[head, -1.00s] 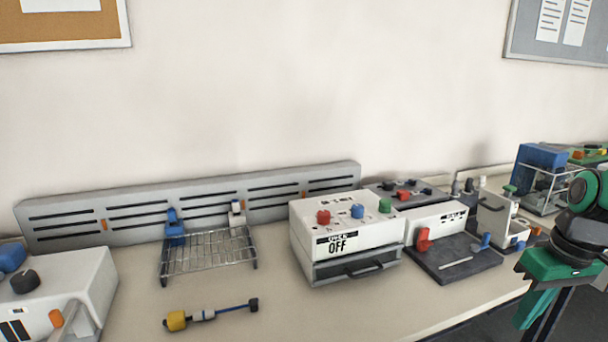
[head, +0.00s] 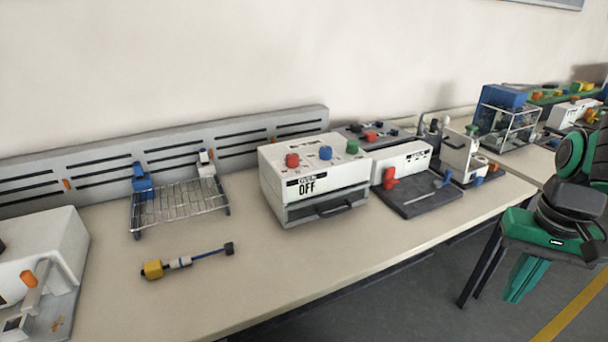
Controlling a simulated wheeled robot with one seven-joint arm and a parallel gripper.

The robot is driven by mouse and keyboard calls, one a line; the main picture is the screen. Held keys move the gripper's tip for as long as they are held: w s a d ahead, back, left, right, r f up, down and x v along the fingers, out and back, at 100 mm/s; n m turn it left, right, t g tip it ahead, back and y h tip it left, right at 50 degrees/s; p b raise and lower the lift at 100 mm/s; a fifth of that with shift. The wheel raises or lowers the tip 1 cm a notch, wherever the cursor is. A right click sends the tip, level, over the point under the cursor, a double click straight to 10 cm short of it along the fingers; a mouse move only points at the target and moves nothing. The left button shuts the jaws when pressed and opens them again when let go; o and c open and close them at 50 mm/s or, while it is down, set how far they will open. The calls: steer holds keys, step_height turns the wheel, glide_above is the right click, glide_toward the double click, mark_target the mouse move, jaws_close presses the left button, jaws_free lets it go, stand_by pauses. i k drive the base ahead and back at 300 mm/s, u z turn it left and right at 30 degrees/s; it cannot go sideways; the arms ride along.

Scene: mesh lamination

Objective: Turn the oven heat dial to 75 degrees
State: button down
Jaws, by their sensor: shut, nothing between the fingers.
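The oven (head: 335,192) is a white box on the bench in the middle of the head view. Its front display (head: 307,187) reads OFF. A dark handle (head: 336,209) is on the front below it. On top are a red dial (head: 292,160), a blue dial (head: 326,153) and a green dial (head: 352,147). Their small markings are too blurred to read, so I cannot tell which is the heat dial. My gripper (head: 519,285) is green, at the lower right, shut and empty, pointing down in front of the bench edge and well apart from the oven.
A wire rack (head: 180,207) and a yellow-ended tool (head: 188,260) lie left of the oven. A white machine (head: 45,255) stands at the far left. The bench front before the oven is clear.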

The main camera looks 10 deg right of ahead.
mark_target(291, 160)
steer(key=z, duration=0.95)
steer(key=k, duration=0.5)
steer(key=u, duration=1.55)
steer(key=i, duration=1)
steer(key=z, duration=0.05)
